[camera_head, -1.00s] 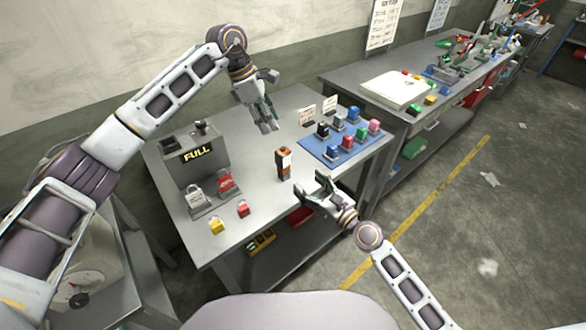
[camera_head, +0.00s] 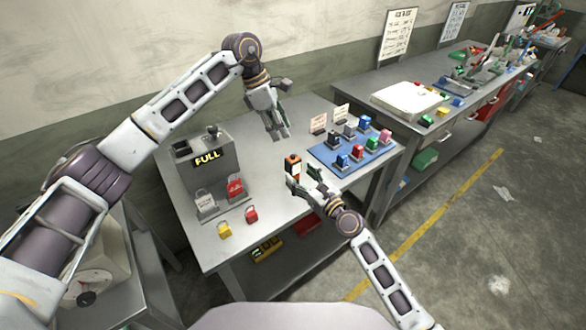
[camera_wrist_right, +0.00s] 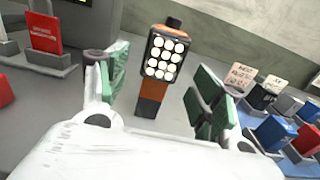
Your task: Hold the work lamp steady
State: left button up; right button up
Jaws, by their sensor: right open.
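The work lamp (camera_head: 293,165) is a small orange and black upright block on the grey table (camera_head: 240,265). In the right wrist view the work lamp (camera_wrist_right: 160,68) shows a face of several round white lights and stands between the open fingers. My right gripper (camera_head: 303,184) is open close in front of the lamp, and its green pads (camera_wrist_right: 160,90) lie to either side with gaps visible. The lamp's lower part is partly hidden by this gripper in the head view. My left gripper (camera_head: 278,135) is above the table behind the lamp; its fingers look slightly apart and empty.
A blue mat (camera_head: 325,155) with several coloured blocks lies to the right. A second bench (camera_head: 450,120) stands beyond.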

aim_at(297, 172)
jog(key=shift+x, duration=2.4)
jog(key=c, duration=1.1)
pick_arm(q)
grip_shut()
pick_arm(e)
jog(key=shift+c, duration=0.7)
pick_arm(q)
jog(key=shift+f, duration=0.1)
